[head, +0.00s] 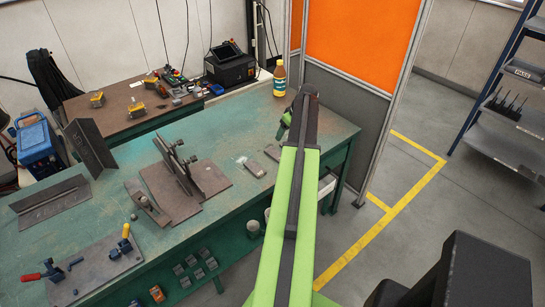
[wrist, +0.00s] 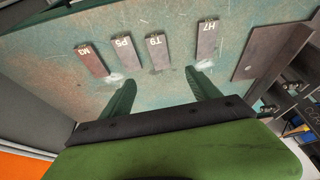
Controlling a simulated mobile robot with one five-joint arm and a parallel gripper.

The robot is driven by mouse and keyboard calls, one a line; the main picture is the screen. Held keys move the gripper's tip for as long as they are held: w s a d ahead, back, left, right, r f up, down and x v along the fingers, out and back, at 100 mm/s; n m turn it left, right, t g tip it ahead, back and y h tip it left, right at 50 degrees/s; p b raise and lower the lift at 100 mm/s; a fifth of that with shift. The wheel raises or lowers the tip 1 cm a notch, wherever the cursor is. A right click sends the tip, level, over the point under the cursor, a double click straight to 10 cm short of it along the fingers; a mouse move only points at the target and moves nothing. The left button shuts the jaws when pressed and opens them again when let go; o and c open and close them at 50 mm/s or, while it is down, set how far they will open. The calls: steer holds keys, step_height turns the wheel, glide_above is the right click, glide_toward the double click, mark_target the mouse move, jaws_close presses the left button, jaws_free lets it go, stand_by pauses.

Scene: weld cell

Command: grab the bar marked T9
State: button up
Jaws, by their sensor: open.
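The bar marked T9 (wrist: 157,53) is a small flat dark bar with a pale label, lying on the green worktop. In the wrist view, my gripper (wrist: 160,79) is open and empty, its two green fingers spread apart. T9 lies ahead of the gap between the fingertips, apart from both. Bars marked P5 (wrist: 125,52) and M3 (wrist: 91,60) lie to its left, and H7 (wrist: 207,40) to its right. In the head view, two small bars show left of my arm, but their labels are too small to read.
The green workbench (head: 100,235) carries a brown steel fixture (head: 190,180), an angle piece (head: 90,148) and a clamp plate (head: 100,270). A yellow bottle (head: 279,80) stands at the bench's back corner. An orange screen (head: 365,40) rises behind. In the wrist view, a dark plate (wrist: 258,52) lies right of H7.

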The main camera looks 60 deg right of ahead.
steer(key=b, duration=1.1)
glide_above(275, 153)
steer(key=s+a, duration=0.1)
steer(key=s, duration=0.2)
step_height(275, 153, down, 12)
steer(key=shift+w+r, duration=0.15)
steer(key=shift+r, duration=0.15)
steer(key=b+x, duration=0.5)
steer(key=shift+d+f, duration=0.1)
steer(key=shift+f, duration=0.15)
steer(key=shift+r, duration=0.2)
jaws_close()
